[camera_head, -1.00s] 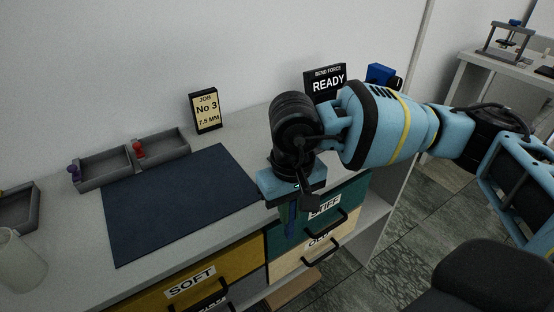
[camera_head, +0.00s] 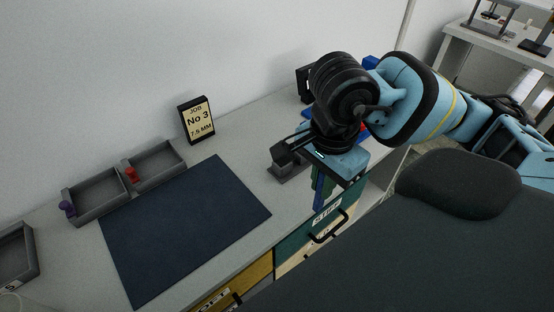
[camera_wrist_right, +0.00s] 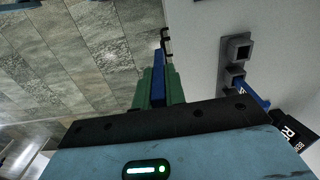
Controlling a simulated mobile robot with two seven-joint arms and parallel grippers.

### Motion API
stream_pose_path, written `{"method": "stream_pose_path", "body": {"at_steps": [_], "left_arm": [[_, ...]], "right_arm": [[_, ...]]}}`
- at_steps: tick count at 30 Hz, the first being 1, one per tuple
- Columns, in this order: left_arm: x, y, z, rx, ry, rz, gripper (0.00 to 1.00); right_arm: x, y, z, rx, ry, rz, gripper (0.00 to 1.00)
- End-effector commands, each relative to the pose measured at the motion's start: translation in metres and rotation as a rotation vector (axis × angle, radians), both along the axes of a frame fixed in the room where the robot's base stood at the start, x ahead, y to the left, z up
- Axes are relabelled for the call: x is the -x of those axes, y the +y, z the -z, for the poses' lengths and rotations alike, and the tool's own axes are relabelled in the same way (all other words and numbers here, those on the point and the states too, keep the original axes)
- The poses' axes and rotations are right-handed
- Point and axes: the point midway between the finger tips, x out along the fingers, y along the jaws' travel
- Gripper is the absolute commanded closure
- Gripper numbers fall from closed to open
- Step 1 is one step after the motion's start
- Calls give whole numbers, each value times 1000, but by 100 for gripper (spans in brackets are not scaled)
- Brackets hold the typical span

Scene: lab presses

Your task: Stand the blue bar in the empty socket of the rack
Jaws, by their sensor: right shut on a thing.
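My right gripper (camera_head: 330,185) is shut on the blue bar (camera_head: 317,182), held at the front edge of the bench above the drawer fronts. In the right wrist view, the blue bar (camera_wrist_right: 158,85) sits between the green fingers of my right gripper (camera_wrist_right: 159,88). A grey rack (camera_wrist_right: 237,50) with a square dark opening stands on the bench to the right, apart from the bar. A second grey socket (camera_wrist_right: 234,77) lies just below it, with a blue piece beside it; I cannot tell whether that piece stands in it. My left gripper is not in view.
A grey block with a dark top (camera_head: 287,168) stands on the bench left of the gripper. A dark blue mat (camera_head: 185,225), grey trays (camera_head: 150,180) and a job sign (camera_head: 197,120) are further left. Drawer handles (camera_head: 329,226) stick out at the front.

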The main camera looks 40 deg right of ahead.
Motion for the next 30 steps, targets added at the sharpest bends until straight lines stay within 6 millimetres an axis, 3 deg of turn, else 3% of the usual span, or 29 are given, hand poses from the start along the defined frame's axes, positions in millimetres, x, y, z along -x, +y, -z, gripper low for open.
{"method": "stream_pose_path", "body": {"at_steps": [8,24,30], "left_arm": [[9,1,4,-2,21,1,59],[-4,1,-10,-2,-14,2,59],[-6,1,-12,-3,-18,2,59]], "right_arm": [[-4,-1,0,-1,1,18,100],[-109,-18,9,-3,1,18,100],[-138,-23,13,-2,1,17,100]]}}
